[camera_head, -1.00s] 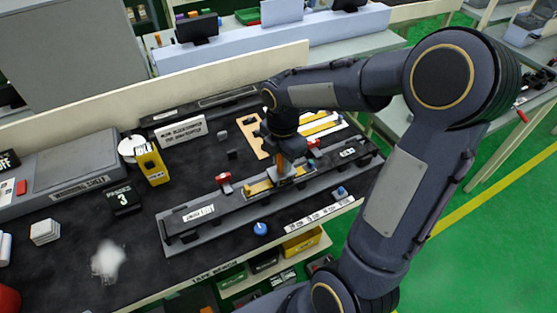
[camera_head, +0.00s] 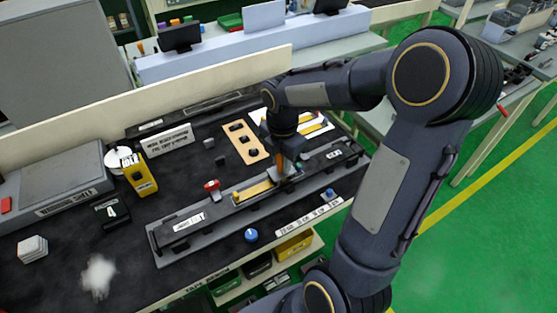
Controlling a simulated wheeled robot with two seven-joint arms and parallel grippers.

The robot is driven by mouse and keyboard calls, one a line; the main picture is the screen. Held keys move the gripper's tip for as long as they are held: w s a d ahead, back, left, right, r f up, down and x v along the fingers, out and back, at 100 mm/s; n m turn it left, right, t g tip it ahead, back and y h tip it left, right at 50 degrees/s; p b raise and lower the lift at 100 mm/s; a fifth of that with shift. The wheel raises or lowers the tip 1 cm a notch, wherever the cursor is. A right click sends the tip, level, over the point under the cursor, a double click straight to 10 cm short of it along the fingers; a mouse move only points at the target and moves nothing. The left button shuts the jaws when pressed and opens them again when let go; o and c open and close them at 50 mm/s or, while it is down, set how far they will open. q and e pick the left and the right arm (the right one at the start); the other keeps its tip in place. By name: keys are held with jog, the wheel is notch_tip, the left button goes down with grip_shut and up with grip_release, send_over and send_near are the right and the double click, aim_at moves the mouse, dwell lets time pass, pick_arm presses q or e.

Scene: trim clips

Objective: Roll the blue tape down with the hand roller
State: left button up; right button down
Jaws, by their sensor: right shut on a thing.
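My right gripper (camera_head: 284,158) points down over the long grey fixture (camera_head: 180,245) on the dark bench. It is shut on an orange-handled tool, the hand roller (camera_head: 279,162), whose lower end is at the fixture's strip; contact is unclear. A yellow-tan strip (camera_head: 253,191) lies along the fixture, left of the roller. A small blue patch (camera_head: 298,168) just right of the roller may be the blue tape; most of it is hidden. My left gripper is not in view.
A blue round knob (camera_head: 251,235) is at the bench front. My right arm covers the bench's right end.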

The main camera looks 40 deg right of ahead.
jog(key=shift+s+d+f, duration=0.15)
jog(key=shift+d+f, duration=0.05)
jog(key=shift+d, duration=0.1)
jog(key=shift+r, duration=0.1)
jog(key=shift+r+p, duration=0.55)
jog(key=shift+p, duration=0.05)
jog(key=r+p, duration=0.5)
jog(key=r, duration=0.2)
jog(key=shift+w+p, duration=0.2)
jog(key=shift+p, duration=0.15)
